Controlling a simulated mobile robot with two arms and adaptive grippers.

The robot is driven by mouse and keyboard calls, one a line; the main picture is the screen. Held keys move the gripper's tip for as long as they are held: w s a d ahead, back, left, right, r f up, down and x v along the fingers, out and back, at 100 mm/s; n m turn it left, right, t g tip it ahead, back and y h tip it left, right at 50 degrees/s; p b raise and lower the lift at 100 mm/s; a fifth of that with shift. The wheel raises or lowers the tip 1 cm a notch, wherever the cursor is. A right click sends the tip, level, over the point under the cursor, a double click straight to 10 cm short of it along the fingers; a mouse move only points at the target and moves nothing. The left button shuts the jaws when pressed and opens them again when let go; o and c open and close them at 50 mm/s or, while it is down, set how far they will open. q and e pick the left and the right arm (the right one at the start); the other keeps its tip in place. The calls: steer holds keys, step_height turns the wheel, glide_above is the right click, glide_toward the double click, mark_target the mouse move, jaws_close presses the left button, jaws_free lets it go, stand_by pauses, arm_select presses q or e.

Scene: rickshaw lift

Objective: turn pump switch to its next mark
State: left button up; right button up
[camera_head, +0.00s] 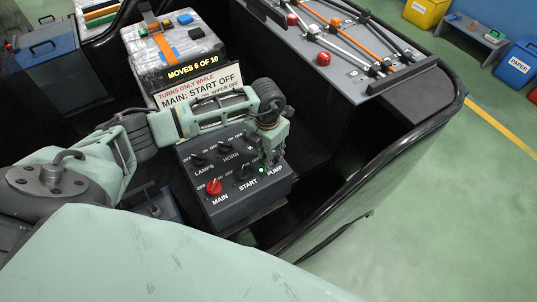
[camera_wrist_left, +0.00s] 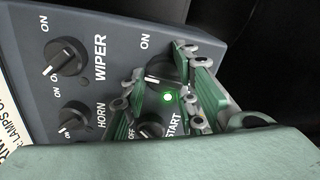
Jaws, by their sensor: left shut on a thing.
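The pump switch (camera_wrist_left: 163,70) is a dark round knob on the grey switch panel (camera_head: 238,205), with a white pointer line and an ON mark near it in the left wrist view. My left gripper (camera_head: 271,155) reaches down over the panel's right side, and its fingers hide the knob in the head view. In the left wrist view its green-padded fingers (camera_wrist_left: 168,98) stand around the pump switch, shut on it. The pointer's exact mark is unclear. My right gripper is not in view.
The red MAIN knob (camera_head: 214,187), START knob (camera_head: 242,173), LAMPS knob (camera_head: 198,160) and HORN knob (camera_head: 226,146) sit close by. The WIPER knob (camera_wrist_left: 66,57) shows in the wrist view. A sign (camera_head: 200,87) stands behind the panel. A dark-rimmed cab wall (camera_head: 350,190) runs along the right.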

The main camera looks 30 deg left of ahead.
arm_select(q)
steer(key=n, duration=0.4)
steer(key=a+n, duration=0.1)
steer(key=shift+w+r+n, duration=0.1)
steer(key=shift+r+n, duration=0.15)
steer(key=shift+n, duration=0.15)
steer(key=shift+s+d+f+n+p, duration=0.1)
steer(key=shift+n+p, duration=0.15)
steer(key=shift+n, duration=0.75)
steer(key=shift+s+n+p, duration=0.1)
steer(key=shift+n+p, duration=0.1)
steer(key=shift+n, duration=0.8)
steer(key=o, duration=1)
steer(key=shift+s, duration=0.15)
steer(key=shift+d, duration=0.1)
step_height(320, 180, up, 12)
